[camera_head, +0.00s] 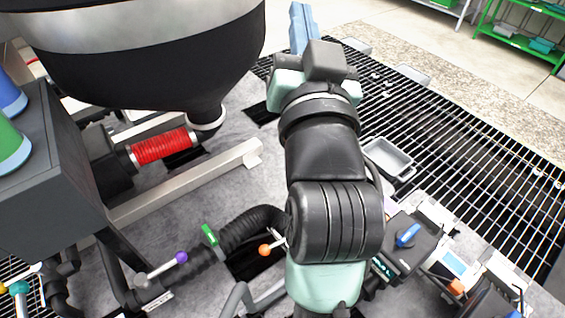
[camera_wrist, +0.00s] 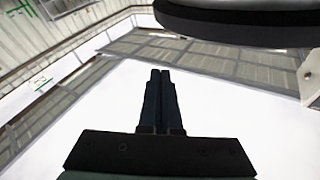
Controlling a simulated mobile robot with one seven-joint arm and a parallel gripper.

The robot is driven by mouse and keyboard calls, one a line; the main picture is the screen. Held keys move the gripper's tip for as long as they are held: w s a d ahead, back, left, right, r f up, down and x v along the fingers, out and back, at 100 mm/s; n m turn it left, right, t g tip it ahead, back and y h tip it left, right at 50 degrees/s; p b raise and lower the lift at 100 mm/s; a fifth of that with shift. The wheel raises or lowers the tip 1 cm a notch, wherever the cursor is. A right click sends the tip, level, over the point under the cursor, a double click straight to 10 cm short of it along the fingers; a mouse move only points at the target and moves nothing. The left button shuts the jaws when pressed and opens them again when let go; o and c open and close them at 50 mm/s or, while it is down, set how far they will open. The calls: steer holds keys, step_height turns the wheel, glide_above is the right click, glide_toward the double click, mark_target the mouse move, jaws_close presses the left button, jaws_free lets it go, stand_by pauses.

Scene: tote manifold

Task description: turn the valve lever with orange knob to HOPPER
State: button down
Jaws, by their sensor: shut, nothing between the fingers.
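The orange knob (camera_head: 265,249) of the valve lever shows in the head view, just left of my arm. Its short lever runs behind my arm, so most of the lever and its valve body are hidden. No HOPPER label can be read. A large dark hopper (camera_head: 150,75) with a pale band stands at the upper left, its outlet pointing down. My gripper (camera_head: 299,12) is raised at the top of the head view, far from the knob. In the wrist view my gripper (camera_wrist: 160,75) has its fingers together and empty, pointing toward the ceiling and walls.
A purple-knobbed lever (camera_head: 181,257) and a green handle (camera_head: 210,235) sit on black piping left of the orange knob. A red hose (camera_head: 160,146) runs below the hopper. A blue-handled device (camera_head: 407,236) and a grey tray (camera_head: 388,157) lie right of my arm.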

steer(key=w+d+f+m+g+p, duration=0.1)
steer(key=w+d+f+m+g, duration=0.15)
steer(key=f, duration=0.75)
steer(key=m+g+y+p, duration=0.4)
steer(key=m+g+p, duration=0.1)
steer(key=m+g, duration=0.35)
glide_toward(282, 241)
steer(key=s+r+n, duration=0.1)
steer(key=s, duration=0.3)
steer(key=b+x, duration=0.1)
steer(key=x, duration=0.9)
steer(key=shift+r+g, duration=0.15)
steer(key=shift+g, duration=0.25)
